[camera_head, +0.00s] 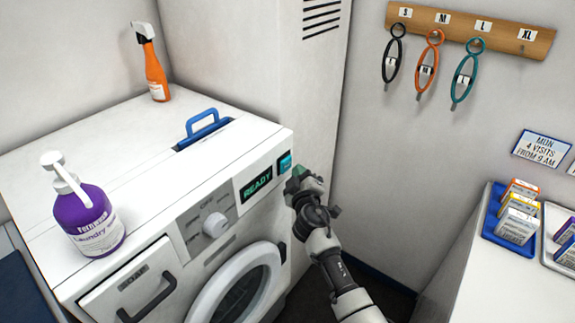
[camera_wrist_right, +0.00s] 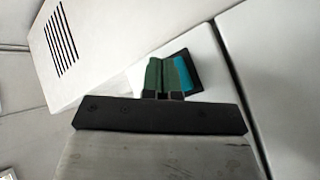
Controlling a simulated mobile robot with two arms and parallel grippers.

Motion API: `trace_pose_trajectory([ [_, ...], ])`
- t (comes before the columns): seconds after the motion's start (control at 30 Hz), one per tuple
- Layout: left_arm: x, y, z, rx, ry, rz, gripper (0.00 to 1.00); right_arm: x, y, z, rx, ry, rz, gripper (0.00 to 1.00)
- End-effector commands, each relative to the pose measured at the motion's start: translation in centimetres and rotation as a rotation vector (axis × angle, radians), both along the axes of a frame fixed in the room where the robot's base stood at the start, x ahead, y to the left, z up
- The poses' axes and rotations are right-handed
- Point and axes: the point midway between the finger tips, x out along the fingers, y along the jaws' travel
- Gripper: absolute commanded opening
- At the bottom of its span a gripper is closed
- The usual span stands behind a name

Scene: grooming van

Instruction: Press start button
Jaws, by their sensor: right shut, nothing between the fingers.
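The start button (camera_head: 285,161) is a teal square at the right end of the washer's front panel, beside a dark display reading READY. The white washer (camera_head: 130,175) stands at the left. My right gripper (camera_head: 297,175) is shut and empty, with its tips close to the button's lower right. In the right wrist view the shut green fingertips (camera_wrist_right: 170,75) lie over the teal button (camera_wrist_right: 185,71) and hide part of it. I cannot tell whether they touch it. My left gripper is in neither view.
A purple laundry bottle (camera_head: 88,218), an orange spray bottle (camera_head: 154,75) and a blue handle (camera_head: 203,124) are on the washer's top. The dial (camera_head: 215,225) and round door (camera_head: 238,290) are on its front. A counter with small boxes (camera_head: 517,225) stands at the right.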

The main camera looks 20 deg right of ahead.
Motion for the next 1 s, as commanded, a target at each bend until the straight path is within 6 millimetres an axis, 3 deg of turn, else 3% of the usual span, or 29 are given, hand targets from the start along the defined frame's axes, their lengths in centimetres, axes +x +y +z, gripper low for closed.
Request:
trace_pose_trajectory([
  [1.0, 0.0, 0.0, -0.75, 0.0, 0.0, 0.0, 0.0, 0.69, 0.52, -0.05, 0.0, 0.0, 0.0, 0.0],
])
